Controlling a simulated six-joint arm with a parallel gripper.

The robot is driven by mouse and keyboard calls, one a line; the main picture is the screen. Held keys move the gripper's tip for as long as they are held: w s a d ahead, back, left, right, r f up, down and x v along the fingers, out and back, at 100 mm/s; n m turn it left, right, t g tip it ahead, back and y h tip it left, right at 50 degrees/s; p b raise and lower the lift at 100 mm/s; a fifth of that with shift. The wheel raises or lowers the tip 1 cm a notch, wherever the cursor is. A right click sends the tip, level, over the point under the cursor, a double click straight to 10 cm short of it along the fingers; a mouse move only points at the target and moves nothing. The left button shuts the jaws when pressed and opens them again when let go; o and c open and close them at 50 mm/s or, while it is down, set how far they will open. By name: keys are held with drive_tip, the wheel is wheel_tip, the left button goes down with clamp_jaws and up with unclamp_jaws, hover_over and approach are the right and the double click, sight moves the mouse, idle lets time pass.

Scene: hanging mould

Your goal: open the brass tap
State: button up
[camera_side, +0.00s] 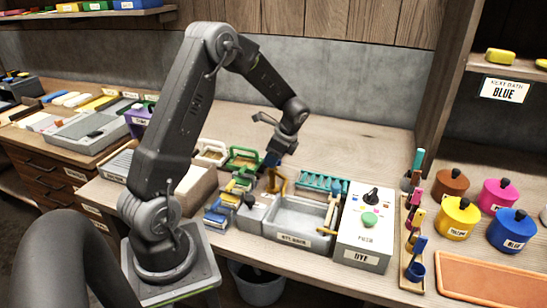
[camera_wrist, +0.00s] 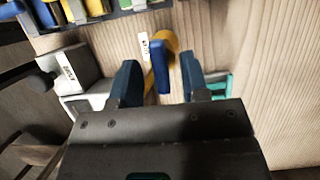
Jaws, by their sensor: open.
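The brass tap (camera_side: 279,183) stands at the back edge of the grey basin (camera_side: 265,228) in the side view, below my gripper (camera_side: 281,150). In the wrist view the tap's curved brass body (camera_wrist: 172,42) shows, with a blue lever (camera_wrist: 161,68) in front of it. My gripper's two dark blue fingers (camera_wrist: 161,76) are open, with the lever between them in the picture. A gap shows on each side, and I see no contact. How far the fingertips are above the lever is unclear.
A white control box (camera_side: 362,252) with a green button stands right of the basin. A teal rack (camera_side: 324,181) lies behind the basin. Small coloured tools and trays crowd the left side. Coloured lidded pots (camera_side: 457,217) stand far right. The rear bench is clear.

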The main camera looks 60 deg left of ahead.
drive_tip(key=shift+c, duration=0.4)
clamp_jaws()
drive_tip(key=shift+n, duration=0.4)
drive_tip(key=n+g+h, duration=0.1)
drive_tip(key=n, duration=0.2)
drive_tip(key=shift+a+n, duration=0.1)
drive_tip(key=shift+n, duration=0.3)
drive_tip(key=n+h, duration=0.2)
drive_tip(key=n, duration=0.2)
drive_tip(key=shift+a+n, duration=0.1)
drive_tip(key=shift+n, duration=0.2)
drive_tip(key=n+h, duration=0.2)
drive_tip(key=n, duration=0.2)
drive_tip(key=n+t+h, duration=0.1)
drive_tip(key=n, duration=0.3)
drive_tip(key=shift+a+n, duration=0.1)
drive_tip(key=shift+n, duration=0.2)
drive_tip(key=shift+h, duration=0.3)
